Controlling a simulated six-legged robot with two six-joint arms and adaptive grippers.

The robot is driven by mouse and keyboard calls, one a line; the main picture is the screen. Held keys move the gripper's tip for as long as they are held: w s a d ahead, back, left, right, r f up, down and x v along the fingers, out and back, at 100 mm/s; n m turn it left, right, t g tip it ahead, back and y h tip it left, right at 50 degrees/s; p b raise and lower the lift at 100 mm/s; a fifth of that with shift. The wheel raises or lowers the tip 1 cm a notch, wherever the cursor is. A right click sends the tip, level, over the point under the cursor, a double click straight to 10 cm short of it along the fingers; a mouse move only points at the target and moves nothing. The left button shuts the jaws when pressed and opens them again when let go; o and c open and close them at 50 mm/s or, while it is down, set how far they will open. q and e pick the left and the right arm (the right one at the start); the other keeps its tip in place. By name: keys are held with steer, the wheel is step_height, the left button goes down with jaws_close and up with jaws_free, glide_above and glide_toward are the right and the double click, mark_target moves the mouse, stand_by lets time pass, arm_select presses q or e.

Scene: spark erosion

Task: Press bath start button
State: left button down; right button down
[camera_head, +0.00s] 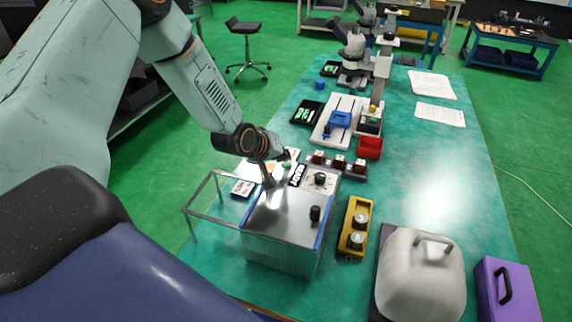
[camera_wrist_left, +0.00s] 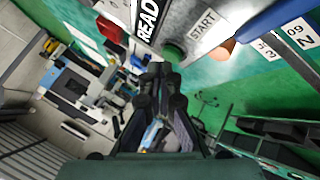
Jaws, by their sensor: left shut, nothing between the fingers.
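The bath (camera_head: 283,218) is a silver-topped box on the teal bench in the head view, with a panel at its far end. The green start button (camera_wrist_left: 174,55) sits beside a white START label (camera_wrist_left: 204,24) in the left wrist view. It also shows in the head view (camera_head: 287,165), small and close to my gripper. My left gripper (camera_head: 284,158) is shut and empty. In the left wrist view its fingertips (camera_wrist_left: 160,72) are just below the green button; I cannot tell whether they touch it. My right gripper is not in view.
A black READY display (camera_wrist_left: 147,22) is beside the button. A wire-like frame (camera_head: 205,206) stands left of the bath. A yellow holder (camera_head: 354,228), a grey cover (camera_head: 420,270) and a purple case (camera_head: 505,290) are to the right. A red bin (camera_head: 370,148) stands beyond.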

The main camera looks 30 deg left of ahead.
arm_select(q)
steer(key=shift+w+f, duration=0.1)
steer(key=shift+w, duration=0.05)
stand_by(0.3)
steer(key=shift+f, duration=0.25)
steer(key=shift+f+b, duration=0.1)
steer(key=shift+b, duration=0.3)
steer(key=shift+f, duration=0.15)
stand_by(0.4)
steer(key=shift+r+p, duration=0.55)
steer(key=shift+r, duration=0.4)
